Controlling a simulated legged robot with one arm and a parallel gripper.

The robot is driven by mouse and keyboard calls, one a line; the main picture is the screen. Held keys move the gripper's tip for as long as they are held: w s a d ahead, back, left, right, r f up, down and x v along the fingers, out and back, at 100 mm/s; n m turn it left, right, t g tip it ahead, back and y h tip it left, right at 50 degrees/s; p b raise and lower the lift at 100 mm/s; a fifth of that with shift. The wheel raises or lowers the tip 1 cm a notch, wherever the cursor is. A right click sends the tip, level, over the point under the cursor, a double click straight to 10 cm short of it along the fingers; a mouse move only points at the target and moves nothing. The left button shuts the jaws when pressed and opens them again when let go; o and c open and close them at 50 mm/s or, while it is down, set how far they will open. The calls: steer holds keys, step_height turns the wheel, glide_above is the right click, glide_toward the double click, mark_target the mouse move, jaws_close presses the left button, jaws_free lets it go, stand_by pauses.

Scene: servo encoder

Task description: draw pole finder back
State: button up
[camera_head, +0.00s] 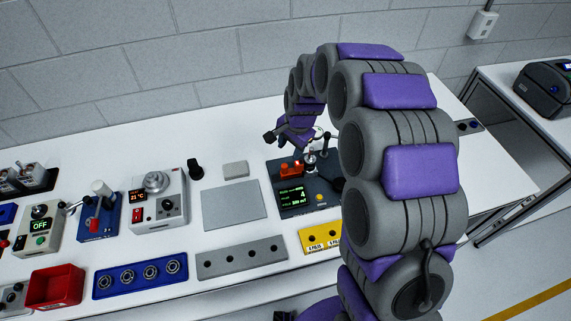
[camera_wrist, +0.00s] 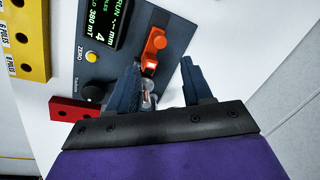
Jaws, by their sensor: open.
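A dark instrument panel (camera_head: 296,204) with a green-lit screen reading 4 stands on the bench; it also shows in the wrist view (camera_wrist: 115,70). An orange-red part (camera_wrist: 154,44) with a glowing red spot is on the panel, and shows in the head view (camera_head: 289,169). I cannot tell for sure which part is the pole finder. My gripper (camera_wrist: 162,66) is open, its two fingers apart over the panel's edge. A small shiny, clear-looking piece (camera_wrist: 149,97) lies beside the left finger, partly hidden by it.
A yellow holed block (camera_head: 318,237) and a grey holed block (camera_head: 241,258) lie in front. A flat grey plate (camera_head: 233,204) is left of the panel. A red block (camera_wrist: 75,109) sits beside the panel.

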mark_target(285, 165)
steer(key=f, duration=0.3)
steer(key=a+f, duration=0.1)
steer(key=f, duration=0.2)
steer(key=w+f+b, duration=0.1)
steer(key=f, duration=0.2)
steer(key=shift+w+a+f, duration=0.1)
steer(key=shift+a+f, duration=0.15)
steer(key=shift+f, duration=0.1)
steer(key=shift+c, duration=0.5)
steer(key=shift+r, duration=0.1)
jaws_close()
